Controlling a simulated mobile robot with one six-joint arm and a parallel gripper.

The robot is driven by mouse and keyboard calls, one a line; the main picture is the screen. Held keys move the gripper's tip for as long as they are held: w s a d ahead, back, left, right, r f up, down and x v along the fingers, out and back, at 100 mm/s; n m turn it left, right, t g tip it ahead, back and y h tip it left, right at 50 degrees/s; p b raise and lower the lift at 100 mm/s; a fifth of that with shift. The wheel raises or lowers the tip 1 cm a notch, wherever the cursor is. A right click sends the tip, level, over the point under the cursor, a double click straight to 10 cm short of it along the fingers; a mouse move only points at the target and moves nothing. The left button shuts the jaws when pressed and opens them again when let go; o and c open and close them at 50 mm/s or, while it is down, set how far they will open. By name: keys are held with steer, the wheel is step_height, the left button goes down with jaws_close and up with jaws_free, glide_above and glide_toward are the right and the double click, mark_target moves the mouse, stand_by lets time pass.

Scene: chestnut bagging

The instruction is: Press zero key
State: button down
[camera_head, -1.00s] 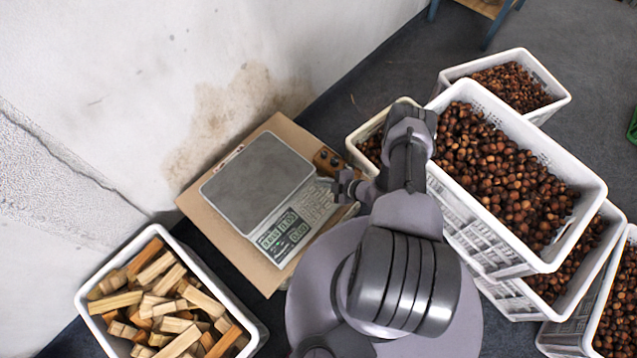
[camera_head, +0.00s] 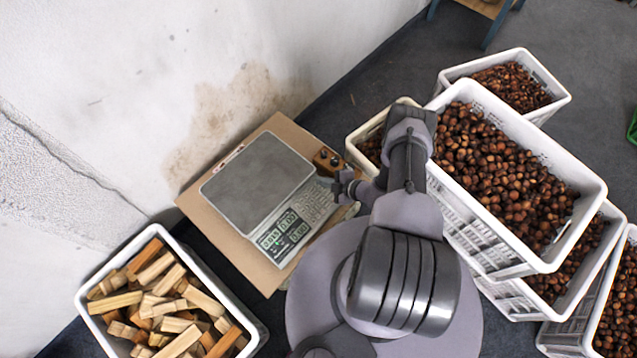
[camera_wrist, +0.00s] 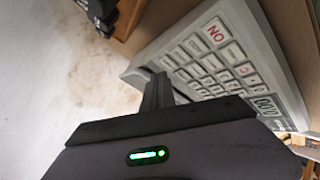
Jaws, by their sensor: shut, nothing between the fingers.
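The scale (camera_head: 262,195) has a grey weighing plate and a keypad (camera_head: 312,205) along its right side, with a lit display (camera_head: 284,237) at its lower end. In the wrist view, the light keypad (camera_wrist: 212,65) shows rows of small keys, one with red letters, and the display (camera_wrist: 265,105) at right. I cannot tell which key is zero. My gripper (camera_head: 333,182) is at the keypad's right edge in the head view. In the wrist view my gripper (camera_wrist: 158,88) has its fingers together over the keypad's near left end, hiding some keys. I cannot tell whether the tips touch.
The scale stands on a brown board (camera_head: 196,205) against a stained wall (camera_head: 240,80). A small brown box with dark knobs (camera_head: 327,160) is close beside my gripper. A white crate of wood blocks (camera_head: 250,337) is at lower left; white crates of chestnuts (camera_head: 590,188) are at right.

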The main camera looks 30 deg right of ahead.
steer(key=shift+f, duration=0.15)
steer(key=shift+w+a+f, duration=0.1)
steer(key=shift+w+f, duration=0.05)
steer(key=shift+f, duration=0.1)
steer(key=shift+w+f, duration=0.1)
steer(key=shift+f, duration=0.2)
stand_by(0.5)
steer(key=shift+s+r+p, duration=0.25)
steer(key=shift+r+p, duration=0.1)
steer(key=shift+r, duration=0.35)
steer(key=shift+r, duration=0.1)
steer(key=r+p, duration=0.1)
steer(key=s+r+p, duration=0.1)
steer(key=r, duration=0.1)
steer(key=r+p, duration=0.1)
steer(key=shift+s+d+r, duration=0.25)
steer(key=shift+d+r, duration=0.05)
steer(key=shift+d, duration=0.05)
stand_by(1.4)
